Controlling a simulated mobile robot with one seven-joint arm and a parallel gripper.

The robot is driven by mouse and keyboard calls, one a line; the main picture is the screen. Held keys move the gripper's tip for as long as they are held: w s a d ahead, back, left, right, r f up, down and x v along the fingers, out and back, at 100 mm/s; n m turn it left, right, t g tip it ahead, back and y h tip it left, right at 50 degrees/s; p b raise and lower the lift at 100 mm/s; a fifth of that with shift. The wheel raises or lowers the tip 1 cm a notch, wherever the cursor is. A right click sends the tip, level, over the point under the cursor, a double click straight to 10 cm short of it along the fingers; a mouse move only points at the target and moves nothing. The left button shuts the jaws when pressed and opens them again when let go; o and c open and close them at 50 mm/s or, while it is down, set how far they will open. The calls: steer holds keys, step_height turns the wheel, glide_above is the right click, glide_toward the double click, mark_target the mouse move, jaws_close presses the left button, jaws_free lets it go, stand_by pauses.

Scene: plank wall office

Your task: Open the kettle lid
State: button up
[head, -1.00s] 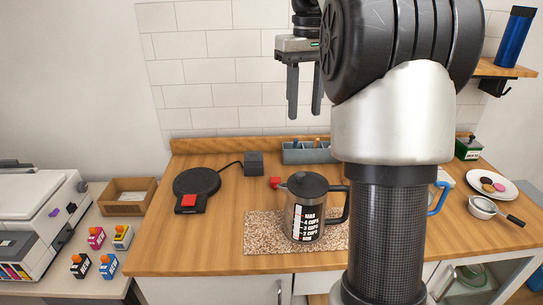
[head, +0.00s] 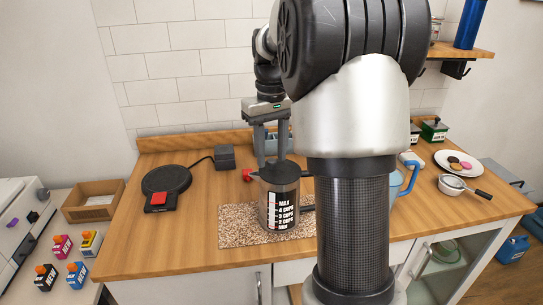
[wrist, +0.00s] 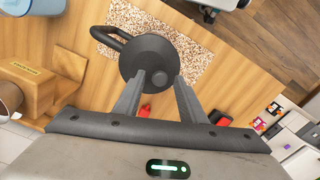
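The kettle (head: 282,208) is a grey cylinder with a dark lid and white cup markings. It stands upright on a speckled mat (head: 237,228) on the wooden counter. Its lid (wrist: 150,52) looks closed and has a small round knob (wrist: 159,78), seen from above in the wrist view. The black handle (wrist: 105,36) sticks out to the left there; in the head view my arm hides part of it. My gripper (head: 271,163) points down over the lid, open. In the wrist view its fingertips (wrist: 160,80) are apart, one on each side of the knob. I cannot tell whether they touch the lid.
A black hot plate (head: 166,180) with a red switch lies left of the kettle. A plate of cookies (head: 455,160) and a strainer (head: 453,186) are right.

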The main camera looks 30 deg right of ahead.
steer(key=shift+f, duration=0.2)
jaws_close()
steer(key=shift+r, duration=0.1)
